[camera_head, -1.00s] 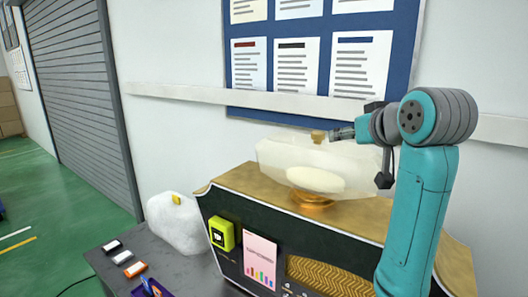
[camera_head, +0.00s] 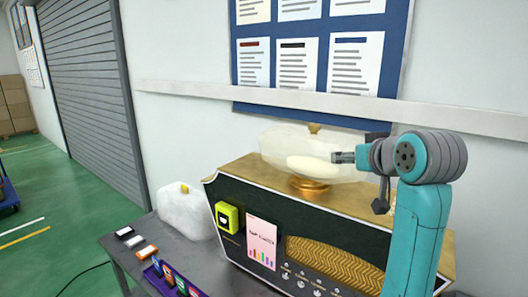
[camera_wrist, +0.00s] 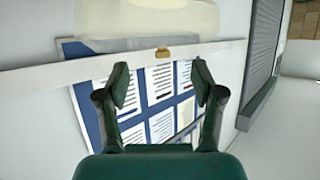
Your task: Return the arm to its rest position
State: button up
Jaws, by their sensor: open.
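My gripper (camera_head: 343,157) is at the end of my teal and grey arm in the head view. My arm hides the bottle's right end and part of the machine.
A yellow-green box (camera_head: 227,217) and a pink card (camera_head: 262,243) are on the machine's front. A blue notice board (camera_head: 225,60) hangs behind. Green floor (camera_head: 92,205) lies open at left.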

notch_tip(320, 180, down, 13)
jog(key=s+f+m, duration=0.1)
jog(key=s+f, duration=0.4)
jog(key=f, duration=0.4)
jog(key=s+a+f+h, duration=0.1)
jog(key=s+f, duration=0.5)
jog(key=f, duration=0.2)
jog(key=s+f+m, duration=0.1)
jog(key=s+f, duration=0.4)
jog(key=f, duration=0.4)
jog(key=s+f+t, duration=0.1)
jog(key=s+f, duration=0.3)
jog(key=s, duration=0.6)
jog(key=s+f, duration=0.4)
jog(key=s, duration=0.7)
jog(key=a+v, duration=0.1)
jog(key=v, duration=1.8)
jog(key=shift+s+a+n+h, duration=0.3)
jog(key=shift+s+h, duration=0.1)
jog(key=shift+s, duration=0.05)
